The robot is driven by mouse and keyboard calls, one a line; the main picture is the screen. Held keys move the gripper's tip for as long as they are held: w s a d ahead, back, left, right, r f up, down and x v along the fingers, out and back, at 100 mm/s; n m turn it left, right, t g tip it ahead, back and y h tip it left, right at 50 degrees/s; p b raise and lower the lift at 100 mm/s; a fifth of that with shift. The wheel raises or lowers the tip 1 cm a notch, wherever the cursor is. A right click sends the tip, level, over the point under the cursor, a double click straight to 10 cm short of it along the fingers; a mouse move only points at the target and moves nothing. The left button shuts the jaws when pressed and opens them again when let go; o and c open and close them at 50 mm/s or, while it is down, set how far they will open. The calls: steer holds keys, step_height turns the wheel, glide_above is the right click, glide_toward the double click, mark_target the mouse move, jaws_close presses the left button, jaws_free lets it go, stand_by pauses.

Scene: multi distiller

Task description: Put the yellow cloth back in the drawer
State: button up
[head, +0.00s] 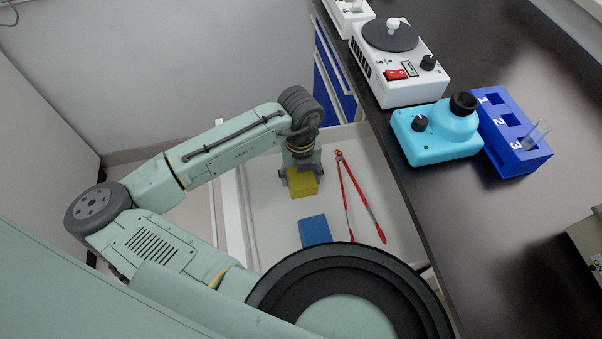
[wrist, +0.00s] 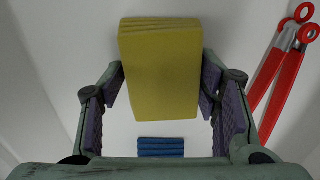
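The yellow cloth (head: 303,185), a folded block, is at my gripper (head: 300,172) over the open white drawer (head: 268,222) in the head view. In the wrist view, the yellow cloth (wrist: 160,70) sits between the two purple-padded fingers of my gripper (wrist: 162,85), which close on its sides. It looks much larger there than the blue cloth, so it appears held above the drawer floor. The exact gap below it cannot be told.
A folded blue cloth (head: 315,230) and red-handled tongs (head: 358,200) lie in the drawer. The dark counter (head: 450,220) at right holds a white hotplate device (head: 410,75), a cyan device (head: 437,135) and a blue numbered rack (head: 510,140). Drawer floor left of the blue cloth is clear.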

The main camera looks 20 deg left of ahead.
steer(key=o, duration=0.4)
steer(key=shift+r, duration=0.1)
step_height(320, 180, up, 12)
steer(key=shift+r+b, duration=0.1)
steer(key=shift+b, duration=0.5)
